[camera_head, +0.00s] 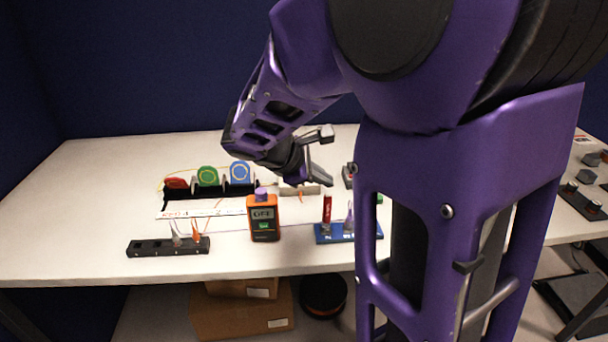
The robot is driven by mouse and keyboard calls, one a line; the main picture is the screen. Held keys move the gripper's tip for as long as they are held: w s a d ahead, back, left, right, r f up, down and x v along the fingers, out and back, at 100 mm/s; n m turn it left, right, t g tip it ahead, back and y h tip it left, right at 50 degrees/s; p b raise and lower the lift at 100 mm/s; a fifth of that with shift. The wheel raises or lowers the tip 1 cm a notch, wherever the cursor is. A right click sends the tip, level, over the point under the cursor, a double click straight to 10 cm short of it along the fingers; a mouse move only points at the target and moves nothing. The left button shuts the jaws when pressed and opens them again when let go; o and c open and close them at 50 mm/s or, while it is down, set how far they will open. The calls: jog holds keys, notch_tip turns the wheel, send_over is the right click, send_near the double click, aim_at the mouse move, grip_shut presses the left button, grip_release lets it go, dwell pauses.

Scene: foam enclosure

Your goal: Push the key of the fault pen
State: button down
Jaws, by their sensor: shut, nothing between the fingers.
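A slim red pen (327,208) stands upright in a blue holder (340,239) on the white table, right of the middle; I take it to be the fault pen. Its key is too small to make out. A pale, pointed piece stands beside it in the same holder. My gripper (322,179) is shut and empty. In the picture it is just above the red pen's top and apart from it. Its exact height and depth relative to the pen are hard to judge.
An orange meter (264,219) reading OFF stands left of the holder. A black strip (168,247) with small plugs lies further left. Red, green and blue reels (208,176) stand behind. My arm hides the table's right part. The table's left side is clear.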

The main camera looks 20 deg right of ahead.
notch_tip(320, 180, up, 6)
jog(key=p, duration=0.4)
jog(key=shift+p, duration=0.4)
dwell(0.3)
